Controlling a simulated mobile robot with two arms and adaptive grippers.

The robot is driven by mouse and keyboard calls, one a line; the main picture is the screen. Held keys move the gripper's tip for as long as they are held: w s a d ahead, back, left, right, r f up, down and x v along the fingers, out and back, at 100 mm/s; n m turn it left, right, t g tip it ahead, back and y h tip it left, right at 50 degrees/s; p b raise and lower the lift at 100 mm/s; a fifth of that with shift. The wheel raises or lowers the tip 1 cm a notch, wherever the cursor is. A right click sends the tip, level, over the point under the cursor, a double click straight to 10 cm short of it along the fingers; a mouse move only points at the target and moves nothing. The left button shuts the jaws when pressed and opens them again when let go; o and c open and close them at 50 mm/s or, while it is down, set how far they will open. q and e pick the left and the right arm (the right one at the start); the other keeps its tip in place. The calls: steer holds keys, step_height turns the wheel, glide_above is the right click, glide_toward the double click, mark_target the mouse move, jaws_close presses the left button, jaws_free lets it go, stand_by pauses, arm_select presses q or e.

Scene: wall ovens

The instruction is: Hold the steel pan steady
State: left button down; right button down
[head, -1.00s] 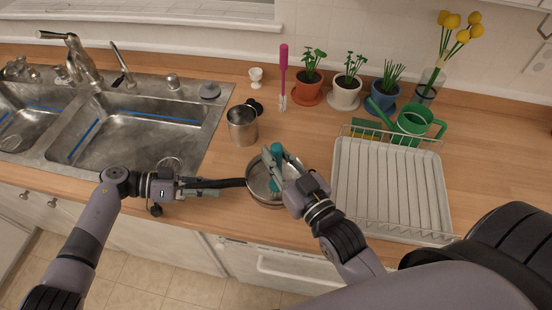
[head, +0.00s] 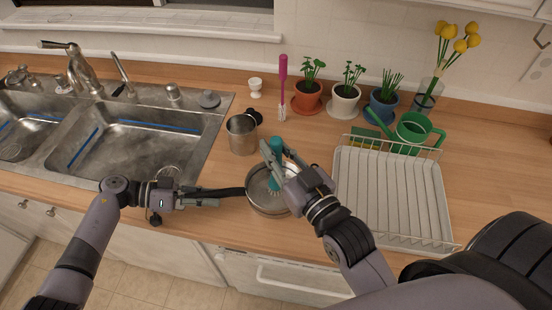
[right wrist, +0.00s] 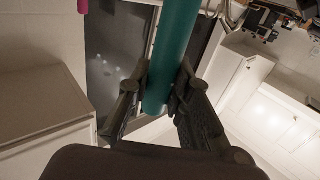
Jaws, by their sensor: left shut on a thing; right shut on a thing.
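The steel pan (head: 256,203) sits on the wooden counter near its front edge, with its dark handle pointing left. My left gripper (head: 217,192) is shut on the pan's handle. My right gripper (head: 279,172) is over the pan, shut on a teal-handled brush (head: 275,151). The brush is tilted, and its head is inside the pan, partly hidden by the gripper. In the right wrist view the teal handle (right wrist: 180,60) stands between the two fingers.
A metal cup (head: 242,134) stands behind the pan. A white dish rack (head: 385,190) is to the right and a double sink (head: 130,140) to the left. Potted plants, a pink brush (head: 283,85) and a green watering can (head: 413,129) line the back.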

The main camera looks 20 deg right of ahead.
arm_select(q)
steer(key=c, duration=1.4)
jaws_free()
steer(key=shift+a, duration=0.1)
steer(key=v, duration=1.2)
steer(key=shift+s+f, duration=0.1)
steer(key=shift+s, duration=0.05)
